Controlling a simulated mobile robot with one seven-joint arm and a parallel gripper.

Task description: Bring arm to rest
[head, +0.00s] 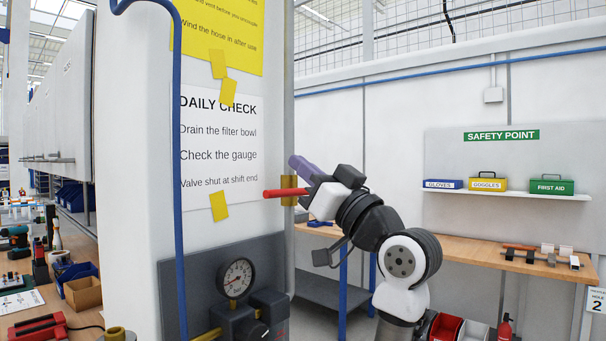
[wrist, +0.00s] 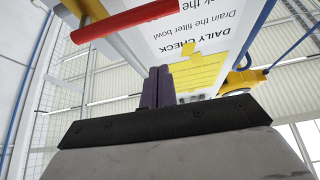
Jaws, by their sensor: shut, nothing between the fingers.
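My gripper (head: 295,162) is raised beside the white wall panel in the head view, its purple fingers pointing up and to the left. In the wrist view its two purple fingers (wrist: 159,70) are pressed together with nothing between them. A red lever (head: 277,193) sticks out level across a yellow fitting (head: 289,183) on the upright grey pipe, just below the fingers. In the wrist view the red lever (wrist: 135,19) crosses the top, with a visible gap from the fingertips.
A pressure gauge (head: 236,278) sits on a dark plate low on the panel. A blue pipe (head: 178,170) runs down the panel. A wooden bench (head: 470,255) stands behind at right, under a shelf (head: 510,194) with boxes. A cluttered workbench (head: 60,310) is at left.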

